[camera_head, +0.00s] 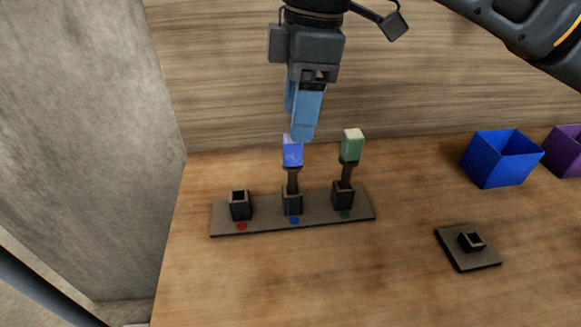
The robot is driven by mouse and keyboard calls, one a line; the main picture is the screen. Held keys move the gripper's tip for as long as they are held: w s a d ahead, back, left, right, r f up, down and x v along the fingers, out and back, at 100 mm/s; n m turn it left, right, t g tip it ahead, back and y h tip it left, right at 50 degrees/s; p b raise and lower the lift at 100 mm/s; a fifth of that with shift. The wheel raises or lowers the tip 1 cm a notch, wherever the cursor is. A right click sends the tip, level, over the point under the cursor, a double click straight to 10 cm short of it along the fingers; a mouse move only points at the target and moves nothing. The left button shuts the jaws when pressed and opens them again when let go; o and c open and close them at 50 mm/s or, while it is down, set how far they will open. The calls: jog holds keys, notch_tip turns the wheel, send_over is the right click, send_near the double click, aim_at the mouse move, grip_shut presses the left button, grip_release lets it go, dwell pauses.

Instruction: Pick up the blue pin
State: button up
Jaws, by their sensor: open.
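The blue pin (292,152) stands upright in the middle socket of a dark rack (265,222), above a blue dot. Its head is blue and its shaft is dark. My gripper (302,138) points down with light blue fingers, right at the top of the blue pin in the picture. The fingers overlap one another in this view, and the gap between them is hard to see. Whether they touch the pin cannot be told.
A green pin (352,146) stands in the rack's right socket. The left socket (240,204), by a red dot, is empty. A small base with an empty socket (471,241) lies to the right. Blue (499,160) and purple (566,154) boxes stand at the back right. The front table is clear.

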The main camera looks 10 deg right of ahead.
aim_at(291, 157)
jog(key=shift+w+f, duration=0.3)
jog(key=shift+f, duration=0.5)
jog(key=shift+s+a+f, duration=0.1)
jog(key=shift+a+f, duration=0.05)
jog(key=shift+f, duration=1.05)
jog(key=shift+s+a+f, duration=0.1)
jog(key=shift+a+f, duration=0.1)
jog(key=shift+f, duration=0.95)
jog(key=shift+s+a+f, duration=0.1)
jog(key=shift+a+f, duration=0.05)
jog(key=shift+f, duration=1.05)
grip_shut()
jog(key=shift+r, duration=0.1)
